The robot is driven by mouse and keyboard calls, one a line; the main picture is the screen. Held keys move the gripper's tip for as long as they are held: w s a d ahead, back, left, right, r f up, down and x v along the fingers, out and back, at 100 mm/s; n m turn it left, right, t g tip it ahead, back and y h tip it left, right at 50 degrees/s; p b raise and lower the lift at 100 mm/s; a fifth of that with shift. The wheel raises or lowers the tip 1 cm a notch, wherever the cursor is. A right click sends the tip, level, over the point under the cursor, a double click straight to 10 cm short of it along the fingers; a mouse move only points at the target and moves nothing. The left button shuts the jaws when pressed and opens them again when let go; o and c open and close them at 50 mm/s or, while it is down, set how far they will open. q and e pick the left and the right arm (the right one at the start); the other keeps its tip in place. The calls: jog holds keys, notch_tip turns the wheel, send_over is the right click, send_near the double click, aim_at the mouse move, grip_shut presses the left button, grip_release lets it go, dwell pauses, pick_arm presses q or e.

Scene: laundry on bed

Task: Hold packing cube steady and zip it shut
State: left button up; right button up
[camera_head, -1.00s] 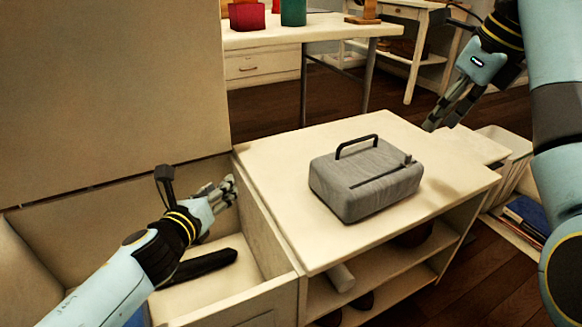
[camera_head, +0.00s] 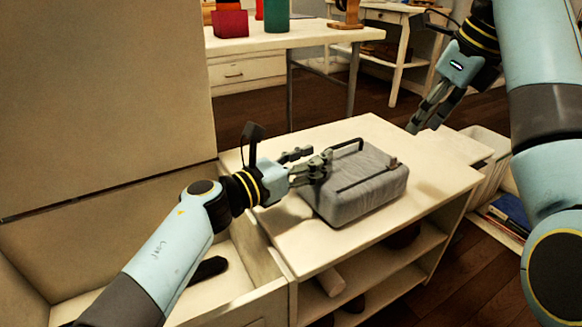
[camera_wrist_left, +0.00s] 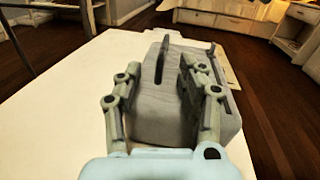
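The grey packing cube (camera_head: 360,197) sits on the cream shelf unit's top, with a dark handle (camera_head: 348,147) standing up at its back edge and a dark zip line along its top. A small zip pull (camera_head: 393,162) shows near the right end. My left gripper (camera_head: 312,160) is open at the cube's left end; in the left wrist view its fingers (camera_wrist_left: 158,90) are spread, one over the cube (camera_wrist_left: 160,115) and one at its left side. I cannot tell whether they touch it. My right gripper (camera_head: 427,118) is in the air behind and right of the cube, fingers apart.
The shelf top (camera_head: 300,225) is clear around the cube. An open cream box (camera_head: 215,285) with a dark object in it stands at the left. A white bin (camera_head: 487,150) stands at the right. A table (camera_head: 300,38) with red and green containers is behind.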

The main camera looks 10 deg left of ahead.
pick_arm(q)
jog(key=shift+x, duration=1.45)
jog(key=shift+c, duration=0.4)
grip_shut()
